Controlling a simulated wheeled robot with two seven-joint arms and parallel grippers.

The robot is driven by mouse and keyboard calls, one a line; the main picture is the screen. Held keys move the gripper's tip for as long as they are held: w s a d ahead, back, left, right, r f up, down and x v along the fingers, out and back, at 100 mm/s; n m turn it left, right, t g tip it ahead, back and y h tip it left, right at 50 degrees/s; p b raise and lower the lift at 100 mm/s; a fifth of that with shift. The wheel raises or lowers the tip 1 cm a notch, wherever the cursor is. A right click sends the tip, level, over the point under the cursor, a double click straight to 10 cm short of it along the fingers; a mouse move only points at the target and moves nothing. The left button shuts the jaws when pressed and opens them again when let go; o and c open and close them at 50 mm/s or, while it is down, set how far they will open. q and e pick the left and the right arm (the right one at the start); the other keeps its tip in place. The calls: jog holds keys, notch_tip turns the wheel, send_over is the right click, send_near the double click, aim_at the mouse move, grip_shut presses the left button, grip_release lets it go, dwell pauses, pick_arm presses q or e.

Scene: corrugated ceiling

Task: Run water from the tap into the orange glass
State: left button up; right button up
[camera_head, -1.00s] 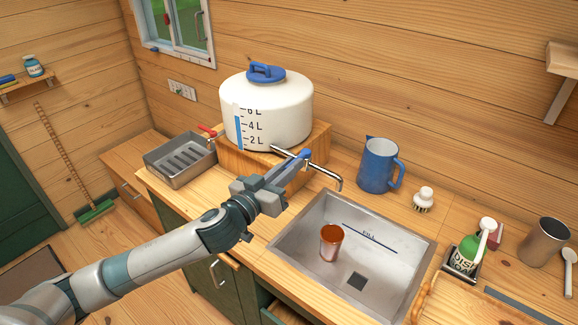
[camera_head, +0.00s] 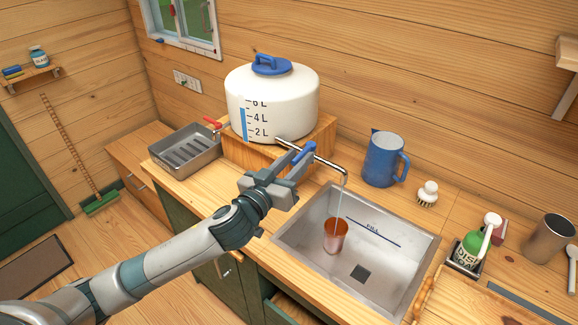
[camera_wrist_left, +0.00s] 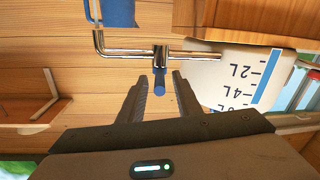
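The orange glass (camera_head: 335,238) stands upright in the metal sink (camera_head: 305,262). A thin stream of water (camera_head: 340,200) falls from the tap's spout (camera_head: 343,176) into the glass. The tap's blue lever (camera_head: 304,152) is on the pipe below the white water tank (camera_head: 272,104). My left gripper (camera_head: 290,167) is at the lever. In the left wrist view, its two fingers (camera_wrist_left: 161,84) are apart, with the lever (camera_wrist_left: 159,82) between them and gaps showing beside it. The water level inside the glass cannot be made out. My right gripper is out of view.
A blue jug (camera_head: 383,160) and a scrub brush (camera_head: 427,194) stand behind the sink. A green soap bottle (camera_head: 469,250) and a metal cup (camera_head: 547,240) are at the right. A metal tray (camera_head: 184,153) sits left of the tank.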

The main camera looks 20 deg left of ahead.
pick_arm(q)
jog(key=shift+s, duration=0.1)
jog(key=p+v, duration=0.1)
jog(key=v, duration=1.6)
jog(key=shift+s, duration=0.1)
jog(key=shift+f, duration=0.2)
dwell(2.7)
jog(key=shift+d+r, duration=0.1)
jog(key=shift+r, duration=0.1)
dwell(0.7)
